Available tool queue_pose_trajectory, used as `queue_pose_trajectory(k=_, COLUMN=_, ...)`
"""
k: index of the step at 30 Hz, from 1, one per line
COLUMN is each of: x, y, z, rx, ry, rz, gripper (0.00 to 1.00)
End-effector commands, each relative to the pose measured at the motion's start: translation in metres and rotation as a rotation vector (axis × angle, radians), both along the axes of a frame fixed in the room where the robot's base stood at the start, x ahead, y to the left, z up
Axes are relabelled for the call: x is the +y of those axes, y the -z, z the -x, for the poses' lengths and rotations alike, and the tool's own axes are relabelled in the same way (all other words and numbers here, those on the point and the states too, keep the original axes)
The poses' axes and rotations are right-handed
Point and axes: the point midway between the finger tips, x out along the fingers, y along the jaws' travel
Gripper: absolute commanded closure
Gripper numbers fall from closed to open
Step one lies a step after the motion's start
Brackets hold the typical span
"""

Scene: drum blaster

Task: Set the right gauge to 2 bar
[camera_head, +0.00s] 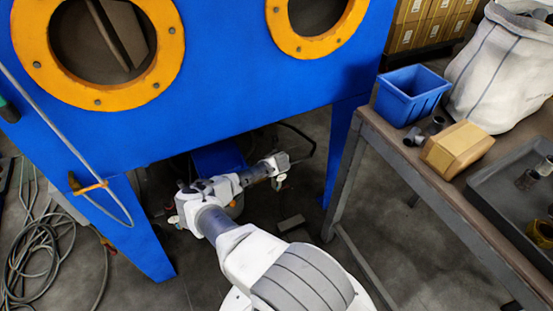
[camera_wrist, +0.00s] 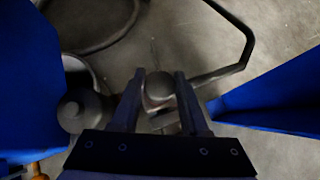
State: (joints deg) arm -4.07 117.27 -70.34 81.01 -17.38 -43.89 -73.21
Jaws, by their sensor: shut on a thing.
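My arm reaches under the blue cabinet (camera_head: 250,95) in the head view, with my gripper (camera_head: 282,163) low at the far end, beside the cabinet's leg. In the wrist view my gripper (camera_wrist: 160,80) is shut on a rounded grey knob (camera_wrist: 158,86), which sits between the two fingertips. A second dark round knob-like part (camera_wrist: 82,108) is just left of the fingers, apart from them. I see no gauge dial face or needle in either view, so no pressure can be read. The picture is dark around the fingers.
A dark bent pipe (camera_wrist: 236,68) runs right of the fingers. Blue panels stand close on both sides. In the head view, a workbench (camera_head: 375,128) at right carries a blue bin (camera_head: 410,95), a carton (camera_head: 457,148) and a tray. Coiled hoses (camera_head: 35,250) lie on the left floor.

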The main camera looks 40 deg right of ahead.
Motion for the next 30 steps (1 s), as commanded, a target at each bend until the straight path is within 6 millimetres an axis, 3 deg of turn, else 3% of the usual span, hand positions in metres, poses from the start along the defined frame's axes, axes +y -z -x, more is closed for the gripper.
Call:
queue_pose_trajectory(k=15, x=0.0011, y=0.0006, z=-0.0006, rx=0.0, ry=-0.022, rz=-0.003, gripper=1.0)
queue_pose_trajectory(k=16, x=0.0011, y=0.0006, z=-0.0006, rx=0.0, ry=-0.022, rz=-0.003, gripper=0.5)
queue_pose_trajectory(k=20, x=0.0009, y=0.0005, z=-0.0005, rx=-0.001, ry=-0.022, rz=-0.002, gripper=0.27)
queue_pose_trajectory(k=30, x=0.0011, y=-0.0016, z=0.0005, rx=0.0, ry=-0.021, rz=-0.001, gripper=0.26)
